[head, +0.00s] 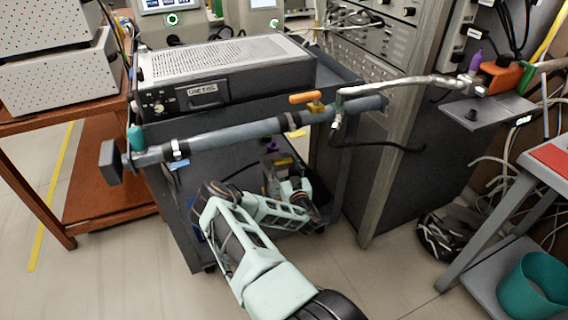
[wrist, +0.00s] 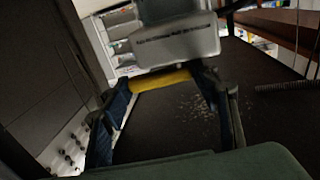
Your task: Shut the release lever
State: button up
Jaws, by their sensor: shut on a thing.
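In the wrist view, my gripper (wrist: 163,84) has its two dark blue fingers on either side of a yellow bar (wrist: 160,79). The fingers are shut on this bar, which looks like the release lever. The bar lies across the picture, just below a grey block (wrist: 176,40) with small, unreadable lettering. In the head view, my arm reaches down to the lower part of the dark cart, and my gripper (head: 293,188) is beside a small grey device (head: 272,168) there. The fingertips and the bar are hard to make out in that view.
The dark cart (head: 335,69) carries a grey instrument (head: 225,68) on top. A grey pipe (head: 240,131) with an orange handle (head: 305,97) crosses above my gripper. A rack (head: 385,110) stands to the right. The floor in front of the cart is clear.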

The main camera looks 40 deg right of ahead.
jog(key=shift+w+d+n+t+y, duration=0.1)
jog(key=shift+n+t+y, duration=0.1)
jog(key=shift+n+y, duration=0.3)
jog(key=shift+w+d+n+t+y, duration=0.1)
jog(key=shift+n+t+y, duration=0.15)
jog(key=shift+y, duration=0.45)
jog(key=o, duration=1.2)
jog(key=shift+c, duration=0.2)
jog(key=v, duration=1.2)
jog(key=shift+a+r, duration=0.1)
jog(key=shift+r, duration=0.05)
